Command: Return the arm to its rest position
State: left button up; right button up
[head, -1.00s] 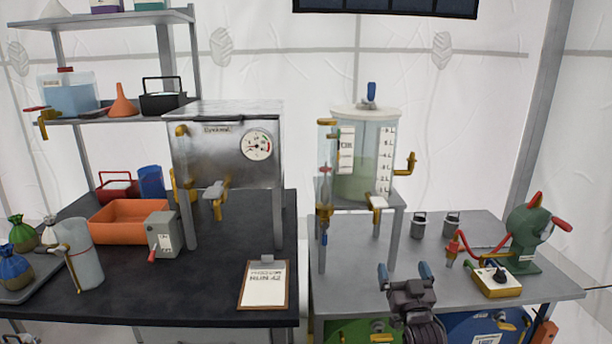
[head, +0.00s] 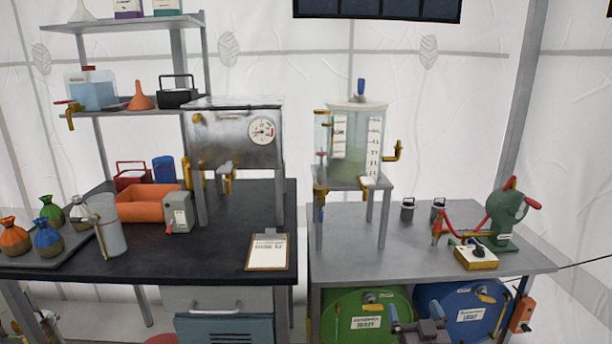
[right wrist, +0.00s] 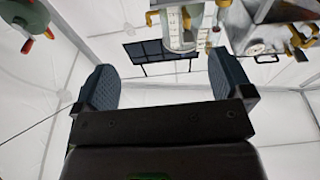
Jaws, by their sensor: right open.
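My right gripper (head: 415,318) is low in the head view, in front of the right table's front edge. Its two blue-tipped fingers stand apart and it is cut off by the picture's bottom edge. In the right wrist view the same gripper (right wrist: 164,85) has its two ribbed dark pads wide apart with nothing between them. The clear tank (right wrist: 183,30) shows beyond the pads. My left gripper is not in view.
The grey table (head: 345,255) carries the cylinder tank (head: 352,150) and a green hand-cranked device (head: 505,215). A green drum (head: 345,305) and a blue drum (head: 440,295) are below it. The black table (head: 150,240) stands left, with a clipboard (head: 268,251) near its front edge.

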jog(key=s+d+f+g+b, duration=0.1)
jog(key=s+f+g+b, duration=0.1)
jog(key=s+f, duration=0.6)
jog(key=s+d+f+n+g+b, duration=0.1)
jog(key=s+f+g+b, duration=0.3)
jog(key=s, duration=0.7)
jog(key=s+d+f+g, duration=0.1)
jog(key=s+f, duration=0.7)
jog(key=s, duration=0.1)
pick_arm(q)
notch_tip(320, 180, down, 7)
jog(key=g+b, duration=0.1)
jog(key=b, duration=0.1)
pick_arm(e)
jog(key=s+a+g, duration=0.1)
jog(key=s+g, duration=0.2)
jog(key=s, duration=0.8)
pick_arm(q)
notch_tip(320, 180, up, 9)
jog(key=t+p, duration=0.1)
jog(key=p, duration=1)
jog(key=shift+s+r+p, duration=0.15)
jog(key=shift+p, duration=0.15)
pick_arm(e)
notch_tip(320, 180, up, 9)
jog(key=shift+r+t+h, duration=0.2)
jog(key=shift+t+h, duration=0.2)
